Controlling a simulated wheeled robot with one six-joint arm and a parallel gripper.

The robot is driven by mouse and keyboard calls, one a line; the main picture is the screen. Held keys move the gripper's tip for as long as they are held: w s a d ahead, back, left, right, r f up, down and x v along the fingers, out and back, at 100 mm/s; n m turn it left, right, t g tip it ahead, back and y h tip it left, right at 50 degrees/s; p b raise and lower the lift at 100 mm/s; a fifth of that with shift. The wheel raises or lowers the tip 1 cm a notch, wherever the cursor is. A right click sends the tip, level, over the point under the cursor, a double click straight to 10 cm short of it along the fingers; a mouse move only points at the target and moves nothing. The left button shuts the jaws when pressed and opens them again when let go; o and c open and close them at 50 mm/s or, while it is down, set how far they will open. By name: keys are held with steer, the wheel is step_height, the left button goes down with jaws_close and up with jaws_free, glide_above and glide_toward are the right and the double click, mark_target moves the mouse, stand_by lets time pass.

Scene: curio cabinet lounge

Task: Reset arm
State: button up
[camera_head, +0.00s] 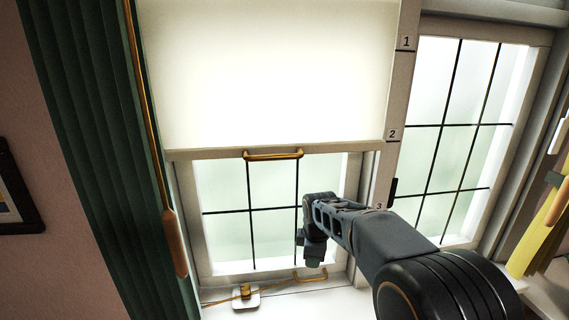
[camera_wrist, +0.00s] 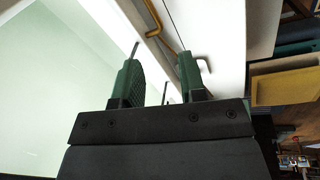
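My arm reaches in from the lower right of the head view. My gripper (camera_head: 314,256) hangs in front of the lower window pane, just above the sill. In the wrist view my gripper (camera_wrist: 160,70) shows two green-padded fingers standing apart, with nothing held between them. Beyond them are a brass handle (camera_wrist: 153,20) and a small hook-like piece (camera_wrist: 203,64). I cannot tell whether a finger touches anything.
A pale blind (camera_head: 270,75) with a brass bar handle (camera_head: 273,155) covers the upper window. A lower brass handle (camera_head: 310,276) sits near the sill. A white-based brass fitting (camera_head: 245,296) is left of it. A green curtain (camera_head: 85,130) hangs left.

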steer(key=s+d+m, duration=0.4)
steer(key=s+m, duration=0.4)
steer(key=s, duration=0.2)
steer(key=s+d+r+m+t, duration=0.1)
steer(key=s+d+m, duration=0.2)
steer(key=s+m, duration=0.5)
steer(key=shift+s+d+r+t, duration=0.15)
steer(key=shift+s+d+t, duration=0.2)
steer(key=shift+s, duration=1.3)
steer(key=shift+o, duration=0.4)
